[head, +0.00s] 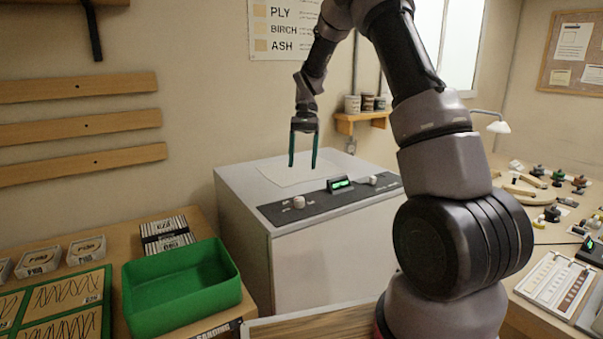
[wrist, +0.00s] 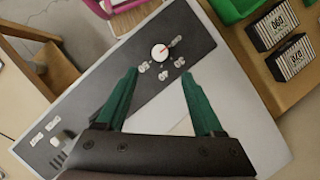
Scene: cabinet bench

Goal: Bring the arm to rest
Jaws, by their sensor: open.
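My gripper (head: 303,160) hangs from my raised arm over the grey cabinet-like machine (head: 335,265) in the head view. Its two green fingers point down and stand apart, with nothing between them. In the wrist view my gripper (wrist: 160,82) also shows open and empty. Beyond its fingertips lies the machine's dark control panel (wrist: 205,45) with a white knob (wrist: 160,52). A pale sheet (head: 290,172) lies on the machine's top beneath the fingers. I cannot tell the exact gap between fingertips and top.
A green bin (head: 180,290) stands on the left bench, beside striped boxes (head: 166,235). A small shelf with cans (head: 362,115) is on the wall behind. The right bench (head: 550,235) holds many small parts. The air around my gripper looks clear.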

